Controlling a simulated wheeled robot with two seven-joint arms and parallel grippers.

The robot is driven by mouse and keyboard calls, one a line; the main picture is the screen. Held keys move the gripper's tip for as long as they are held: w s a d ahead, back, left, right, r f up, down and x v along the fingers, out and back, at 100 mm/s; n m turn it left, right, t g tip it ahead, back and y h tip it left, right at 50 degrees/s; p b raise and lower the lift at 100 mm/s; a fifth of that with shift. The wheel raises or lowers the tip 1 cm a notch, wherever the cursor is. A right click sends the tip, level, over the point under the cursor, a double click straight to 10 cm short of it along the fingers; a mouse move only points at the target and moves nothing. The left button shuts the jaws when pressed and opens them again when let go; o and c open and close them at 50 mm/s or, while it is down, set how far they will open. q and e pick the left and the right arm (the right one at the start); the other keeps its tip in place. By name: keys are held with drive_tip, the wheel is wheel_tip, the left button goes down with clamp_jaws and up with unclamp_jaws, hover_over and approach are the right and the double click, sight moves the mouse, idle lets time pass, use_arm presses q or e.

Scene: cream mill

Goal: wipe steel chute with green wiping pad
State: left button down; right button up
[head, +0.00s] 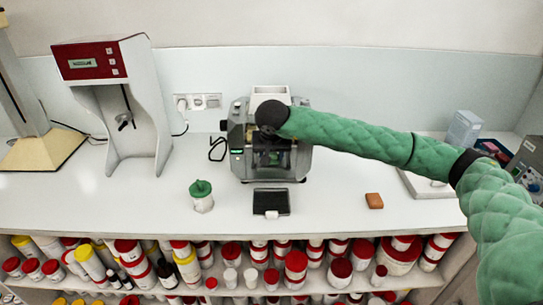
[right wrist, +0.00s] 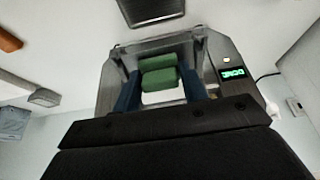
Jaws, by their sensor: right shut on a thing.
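The grey mill (head: 302,160) stands at the back middle of the white counter, and it also shows in the right wrist view (right wrist: 107,88). My right gripper (right wrist: 160,75) is at the mill's open front, its blue fingers shut on the green wiping pad (right wrist: 160,80). In the head view my forearm and wrist cover part of the mill, and the pad is hard to make out. The steel chute is not clearly distinguishable behind the pad and fingers, so I cannot tell whether the pad touches it. My left gripper is not in view.
A black tray (head: 271,203) lies before the mill. A tall white device (head: 118,105) stands left. Shelves of jars (head: 296,264) run below the counter.

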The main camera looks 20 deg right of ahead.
drive_tip(key=shift+w+f, duration=0.1)
drive_tip(key=shift+f, duration=0.15)
drive_tip(key=shift+w+d+r+b, duration=0.1)
drive_tip(key=shift+b, duration=0.2)
